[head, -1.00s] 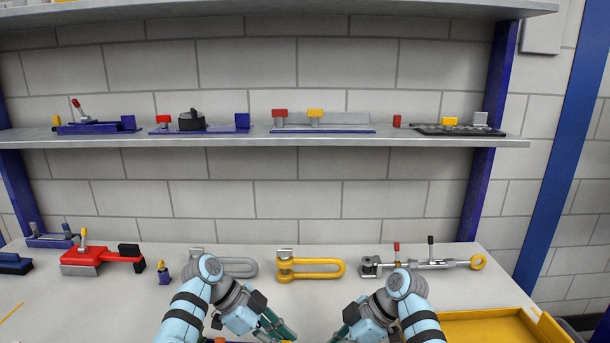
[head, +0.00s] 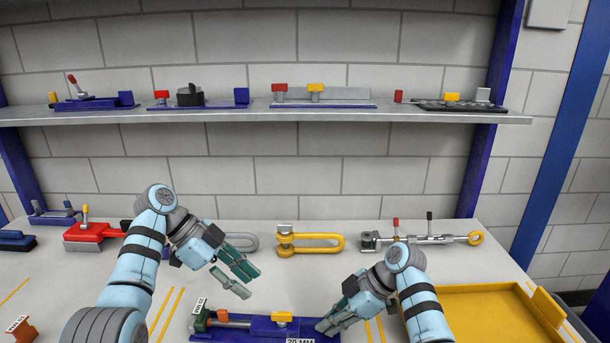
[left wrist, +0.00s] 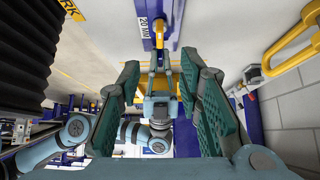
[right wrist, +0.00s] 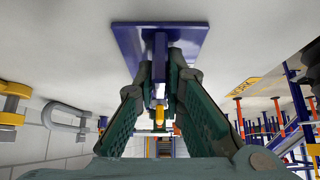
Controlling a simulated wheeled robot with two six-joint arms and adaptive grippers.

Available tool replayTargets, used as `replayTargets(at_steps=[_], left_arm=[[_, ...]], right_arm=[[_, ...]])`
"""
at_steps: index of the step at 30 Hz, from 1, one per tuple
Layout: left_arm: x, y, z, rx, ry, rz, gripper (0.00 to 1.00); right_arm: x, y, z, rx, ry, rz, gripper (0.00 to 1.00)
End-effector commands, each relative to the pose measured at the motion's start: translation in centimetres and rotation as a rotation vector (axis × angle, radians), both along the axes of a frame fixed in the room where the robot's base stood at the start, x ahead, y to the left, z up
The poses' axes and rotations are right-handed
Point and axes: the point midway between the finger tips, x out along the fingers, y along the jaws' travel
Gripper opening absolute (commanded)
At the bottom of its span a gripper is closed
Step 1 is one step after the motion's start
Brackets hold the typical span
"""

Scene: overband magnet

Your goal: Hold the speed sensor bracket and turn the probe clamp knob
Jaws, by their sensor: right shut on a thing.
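The speed sensor bracket (head: 262,328) is a blue fixture on the table at the bottom of the head view, with a 20 MM label, a grey bar and orange parts. I cannot tell for sure which orange part is the probe clamp knob; one orange knob (head: 222,315) is at its left end. My right gripper (head: 326,325) is shut on the bracket's right end; the right wrist view shows a blue upright (right wrist: 159,60) between its fingers. My left gripper (head: 243,280) is open and empty above and behind the bracket's left part. Its fingers stand wide apart in the left wrist view (left wrist: 160,70).
A grey shackle (head: 240,243), a yellow shackle (head: 310,243) and a turnbuckle-like tool (head: 430,238) lie behind. A red clamp (head: 90,234) is at left. A yellow tray (head: 480,305) is right of my right arm. A shelf (head: 250,119) spans the back.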

Motion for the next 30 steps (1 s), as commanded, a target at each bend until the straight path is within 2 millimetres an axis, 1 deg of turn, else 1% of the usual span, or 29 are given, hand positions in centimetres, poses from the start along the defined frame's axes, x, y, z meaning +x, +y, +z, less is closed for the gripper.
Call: replayTargets(at_steps=[5,7,8,12,17,20,27,30], left_arm=[[0.0,0.1,0.1,0.000,0.000,0.000,0.33],[0.0,0.0,0.0,0.000,0.000,0.000,0.28],[0.0,-0.2,-0.1,0.000,0.001,-0.001,0.28],[-0.2,-2.3,-2.0,0.000,0.002,-0.003,0.28],[-0.2,-3.2,-3.0,0.000,0.001,0.000,0.28],[-0.3,-4.2,-4.1,0.000,0.002,-0.001,0.28],[-0.4,-7.1,-7.5,-0.001,0.002,-0.001,0.28],[-0.4,-7.9,-8.5,0.000,0.001,-0.001,0.28]], right_arm=[[0.0,0.0,0.0,0.000,0.001,0.001,0.00],[0.0,0.0,0.0,0.000,0.000,0.000,0.00],[0.0,0.0,0.0,0.000,0.001,0.001,0.00],[0.0,0.0,0.0,0.001,0.000,0.000,0.00],[0.0,0.0,0.0,0.000,0.000,0.000,0.00],[0.0,0.0,0.0,0.000,0.000,0.000,0.00],[0.0,0.0,0.0,0.000,0.000,0.000,0.00],[0.0,0.0,0.0,0.000,0.000,0.000,0.00]])
